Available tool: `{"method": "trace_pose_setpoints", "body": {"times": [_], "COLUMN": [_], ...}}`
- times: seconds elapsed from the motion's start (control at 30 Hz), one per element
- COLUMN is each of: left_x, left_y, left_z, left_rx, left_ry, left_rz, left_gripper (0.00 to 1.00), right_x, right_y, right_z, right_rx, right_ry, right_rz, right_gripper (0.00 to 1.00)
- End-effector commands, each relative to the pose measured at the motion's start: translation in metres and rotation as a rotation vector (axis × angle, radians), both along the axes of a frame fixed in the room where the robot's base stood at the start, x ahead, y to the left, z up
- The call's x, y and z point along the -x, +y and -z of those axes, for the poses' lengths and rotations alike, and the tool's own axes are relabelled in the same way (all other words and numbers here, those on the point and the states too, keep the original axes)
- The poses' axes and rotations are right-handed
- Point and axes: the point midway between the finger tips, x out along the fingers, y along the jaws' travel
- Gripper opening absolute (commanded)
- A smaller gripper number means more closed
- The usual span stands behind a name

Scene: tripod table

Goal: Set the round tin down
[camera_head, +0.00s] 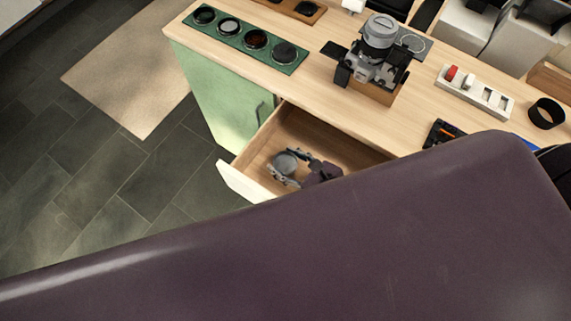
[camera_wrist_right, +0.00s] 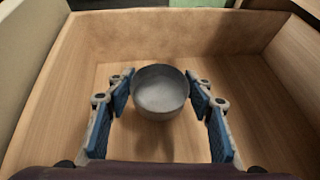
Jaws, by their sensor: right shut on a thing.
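The round tin (camera_head: 284,161) is a small grey metal cylinder inside the open drawer (camera_head: 247,186). My right gripper (camera_wrist_right: 160,90) is shut on the tin, one blue-padded finger at each side. In the head view the right gripper (camera_head: 291,168) is inside the drawer, near its front end. A shadow falls on the wooden drawer floor (camera_wrist_right: 85,85) beside the tin. I cannot tell whether the tin's base touches the floor. My left gripper is not in view.
Drawer walls surround the gripper; the floor around the tin looks bare. On the tabletop above stand a camera (camera_head: 378,50), a green tray of round lenses (camera_head: 268,56), a white holder (camera_head: 474,90) and a black ring (camera_head: 546,113). My purple arm hides the lower head view.

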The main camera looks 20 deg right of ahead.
Motion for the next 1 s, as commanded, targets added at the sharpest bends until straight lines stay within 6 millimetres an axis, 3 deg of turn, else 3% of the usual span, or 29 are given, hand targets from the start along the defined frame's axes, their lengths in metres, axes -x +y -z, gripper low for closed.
{"method": "trace_pose_setpoints", "body": {"times": [0.03,0.13,0.57,0.6,0.73,1.0], "left_x": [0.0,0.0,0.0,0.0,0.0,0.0], "left_y": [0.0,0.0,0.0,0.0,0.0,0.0], "left_z": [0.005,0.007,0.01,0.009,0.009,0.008], "left_rx": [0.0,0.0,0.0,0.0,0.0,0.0], "left_ry": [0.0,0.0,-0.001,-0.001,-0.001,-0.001], "left_rz": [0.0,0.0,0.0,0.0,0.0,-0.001], "left_gripper": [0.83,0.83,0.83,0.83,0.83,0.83], "right_x": [0.0,0.0,0.0,0.0,0.0,0.0], "right_y": [0.0,0.0,0.0,0.0,0.0,0.0], "right_z": [0.011,0.021,0.028,0.027,0.026,0.026], "right_rx": [-0.001,-0.002,0.0,0.001,0.0,0.0], "right_ry": [0.002,0.001,0.0,-0.001,0.0,0.0], "right_rz": [0.005,0.002,0.001,0.0,0.001,0.001], "right_gripper": [0.25,0.25,0.25,0.52,0.66,0.66]}}
